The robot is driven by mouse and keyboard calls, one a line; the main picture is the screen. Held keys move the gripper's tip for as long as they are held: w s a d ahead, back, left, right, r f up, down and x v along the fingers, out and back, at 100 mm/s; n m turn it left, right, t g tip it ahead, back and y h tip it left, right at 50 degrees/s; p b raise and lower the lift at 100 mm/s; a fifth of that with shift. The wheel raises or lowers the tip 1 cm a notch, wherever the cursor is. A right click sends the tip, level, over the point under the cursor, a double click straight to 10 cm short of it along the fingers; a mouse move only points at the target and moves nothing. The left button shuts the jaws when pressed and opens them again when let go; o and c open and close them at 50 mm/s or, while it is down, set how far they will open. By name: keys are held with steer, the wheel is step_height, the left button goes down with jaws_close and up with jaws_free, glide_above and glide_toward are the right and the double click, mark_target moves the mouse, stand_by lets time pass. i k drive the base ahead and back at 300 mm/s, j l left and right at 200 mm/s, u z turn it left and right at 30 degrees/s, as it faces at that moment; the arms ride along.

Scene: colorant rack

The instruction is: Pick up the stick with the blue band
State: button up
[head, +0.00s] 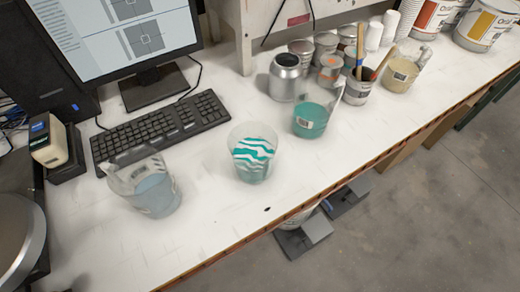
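A wooden stick (360,42) with a blue band low on its visible part stands nearly upright in a small grey can (357,92) at the back right of the bench. Its lower end is hidden inside the can. A second stick (383,60) leans to the right from about the same place, and I cannot make out a band on it. My gripper is not in view.
A clear cup with teal paint (310,122) stands in front left of the can, and a cup with cream paint (399,76) to its right. Metal cans (286,78) stand to the left. The white bench (330,190) is clear along the front right.

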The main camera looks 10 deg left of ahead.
mark_target(360, 26)
steer(key=i+l+u, duration=0.1)
steer(key=i+l, duration=0.2)
steer(key=i, duration=0.15)
steer(key=i+l+u, duration=0.1)
steer(key=i+l, duration=0.2)
steer(key=i, duration=0.15)
